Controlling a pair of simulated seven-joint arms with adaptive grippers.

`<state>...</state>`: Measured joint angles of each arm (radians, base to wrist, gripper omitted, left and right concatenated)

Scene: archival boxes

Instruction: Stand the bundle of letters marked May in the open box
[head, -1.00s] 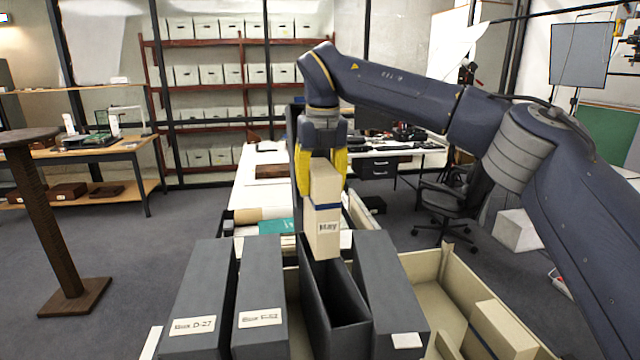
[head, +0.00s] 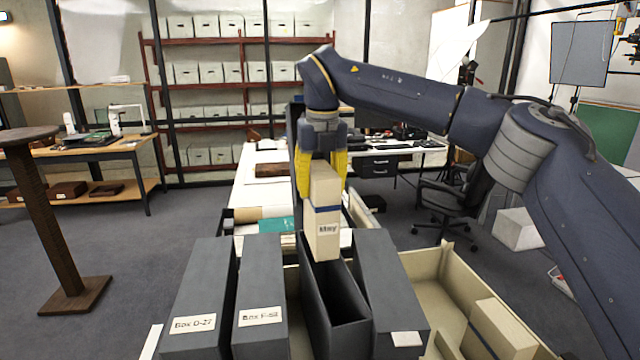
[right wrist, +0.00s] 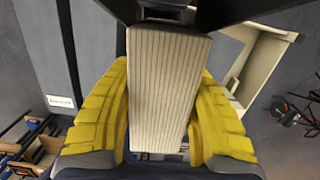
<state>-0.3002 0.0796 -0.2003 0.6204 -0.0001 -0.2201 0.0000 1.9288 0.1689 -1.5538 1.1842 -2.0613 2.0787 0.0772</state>
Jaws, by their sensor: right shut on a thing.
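The bundle of letters marked May (head: 327,238) is a cream block with a dark blue band, held upright. My right gripper (head: 322,180) has its yellow fingers shut on the bundle's upper part. In the right wrist view the bundle (right wrist: 163,85) shows its striped paper edges between the fingers (right wrist: 160,110). The open box (head: 345,318) is a dark grey, narrow, open-topped box, and it looks empty. The bundle's lower end is over the far end of its opening; I cannot tell whether it is inside the rim. My left gripper is not in view.
Closed grey boxes stand left of the open box, labelled Box D-27 (head: 192,310) and Box F-52 (head: 262,300). Another grey box (head: 385,285) leans close on its right. A cream tray (head: 455,280) holds another cream bundle (head: 505,330) at the right.

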